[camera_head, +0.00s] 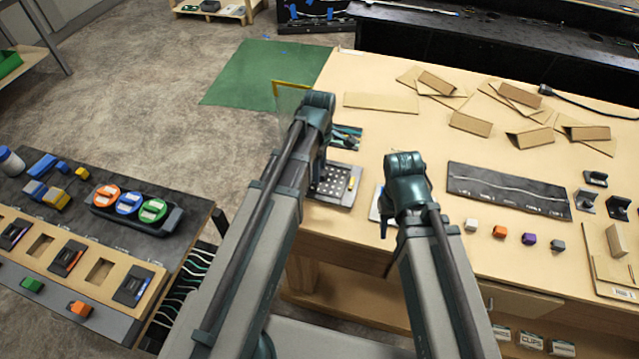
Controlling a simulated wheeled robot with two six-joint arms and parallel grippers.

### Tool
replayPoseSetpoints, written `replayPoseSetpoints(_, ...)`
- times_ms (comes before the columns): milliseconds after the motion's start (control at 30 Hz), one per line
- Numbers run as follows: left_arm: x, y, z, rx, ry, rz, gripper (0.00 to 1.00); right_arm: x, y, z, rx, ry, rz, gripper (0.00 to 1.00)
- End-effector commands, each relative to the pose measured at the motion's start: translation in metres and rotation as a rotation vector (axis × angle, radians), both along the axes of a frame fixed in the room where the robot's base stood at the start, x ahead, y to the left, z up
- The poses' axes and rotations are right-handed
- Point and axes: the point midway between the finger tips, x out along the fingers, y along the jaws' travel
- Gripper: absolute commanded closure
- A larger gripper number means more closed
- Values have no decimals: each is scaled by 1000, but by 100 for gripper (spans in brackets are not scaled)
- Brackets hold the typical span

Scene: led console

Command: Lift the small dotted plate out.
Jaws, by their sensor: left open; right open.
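A dark plate with rows of white dots (333,184) lies at the left edge of the wooden table, in what looks like a light grey holder (342,201) with a yellow piece (351,183) on its right side. My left gripper (317,178) is beside the plate's left side, mostly hidden by my own arm; I cannot tell whether it touches the plate. My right gripper (384,224) is open, low over the table to the right of the holder, and partly hidden by my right arm. I see nothing in either gripper.
A dark strip panel (508,189) and several small cubes (499,232) lie to the right. Cardboard pieces (470,123) cover the back. A lower console (70,225) with coloured round parts stands at left, across a gap.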

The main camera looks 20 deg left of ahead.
Motion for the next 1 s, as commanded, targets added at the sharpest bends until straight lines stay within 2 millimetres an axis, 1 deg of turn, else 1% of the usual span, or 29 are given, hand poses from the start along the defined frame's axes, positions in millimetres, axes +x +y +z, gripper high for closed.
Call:
replayPoseSetpoints(33,0,0,-11,0,0,0,45,0,0,-11,0,0,0,54)
replayPoseSetpoints(100,0,0,-14,0,0,0,45,0,0,-14,0,0,-1,54)
replayPoseSetpoints(333,0,0,-12,0,0,0,45,0,0,-12,0,0,-1,54)
replayPoseSetpoints(367,0,0,-12,0,0,0,47,0,0,-12,0,0,-1,54)
replayPoseSetpoints(400,0,0,-12,0,0,0,54,0,0,-12,0,0,-1,54)
replayPoseSetpoints(467,0,0,-12,0,0,0,65,0,0,-12,0,0,-1,54)
replayPoseSetpoints(600,0,0,-12,0,0,0,90,0,0,-12,0,0,-1,54)
replayPoseSetpoints(667,0,0,-12,0,0,0,100,0,0,-12,0,0,-1,54)
replayPoseSetpoints(1000,0,0,-12,0,0,0,100,0,0,-12,0,0,-1,54)
